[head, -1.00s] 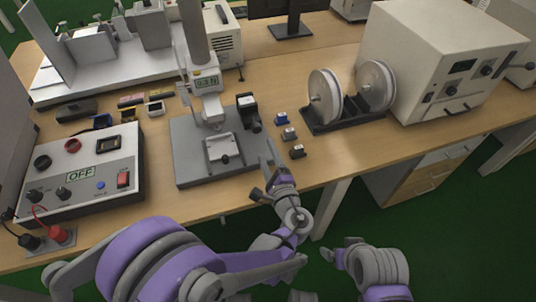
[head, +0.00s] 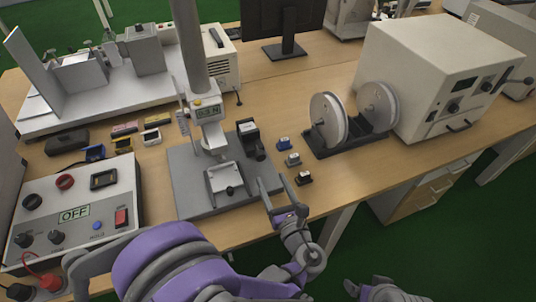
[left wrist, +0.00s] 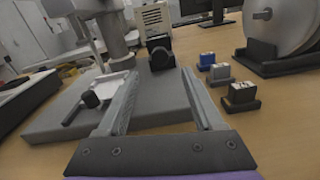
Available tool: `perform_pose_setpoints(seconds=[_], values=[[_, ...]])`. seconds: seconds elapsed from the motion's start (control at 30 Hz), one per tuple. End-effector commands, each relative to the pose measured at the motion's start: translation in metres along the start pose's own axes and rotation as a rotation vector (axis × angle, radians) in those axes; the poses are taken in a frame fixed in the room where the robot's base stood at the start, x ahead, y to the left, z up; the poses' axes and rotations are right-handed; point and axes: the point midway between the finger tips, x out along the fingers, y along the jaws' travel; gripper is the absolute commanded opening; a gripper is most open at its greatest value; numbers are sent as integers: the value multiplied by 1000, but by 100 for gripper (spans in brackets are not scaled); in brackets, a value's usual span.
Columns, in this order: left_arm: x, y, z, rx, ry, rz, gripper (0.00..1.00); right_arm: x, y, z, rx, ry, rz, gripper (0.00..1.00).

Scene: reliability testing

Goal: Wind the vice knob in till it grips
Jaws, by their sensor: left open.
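The small grey vice (head: 224,177) sits on the base plate of the force test stand (head: 192,200). Its dark round knob (head: 230,190) is on the front side, facing me. In the left wrist view the knob (left wrist: 90,99) is left of my left gripper's fingers, beside the pale vice (left wrist: 112,84). My left gripper (head: 275,188) is at the front right corner of the base plate, to the right of the knob and apart from it. It is open; in the left wrist view nothing is between its fingers (left wrist: 160,74). My right gripper is out of view; only part of that arm shows at the bottom.
A black device (head: 250,139) stands at the plate's back right. Several small blocks (head: 293,159) lie right of the plate. A control box reading OFF (head: 75,213) is on the left. A spool holder (head: 342,138) stands to the right.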

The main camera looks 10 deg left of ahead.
Motion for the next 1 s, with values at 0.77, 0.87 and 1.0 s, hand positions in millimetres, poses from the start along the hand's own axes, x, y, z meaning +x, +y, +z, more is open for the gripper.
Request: perform_pose_setpoints(seconds=[0.77, 0.87, 1.0], values=[[100, 0, 0, -3, 0, -1, 68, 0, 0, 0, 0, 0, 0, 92], [100, -1, 0, -4, 0, -1, 68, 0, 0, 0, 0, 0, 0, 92], [100, -1, 0, -4, 0, -2, 59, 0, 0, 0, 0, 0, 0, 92]])
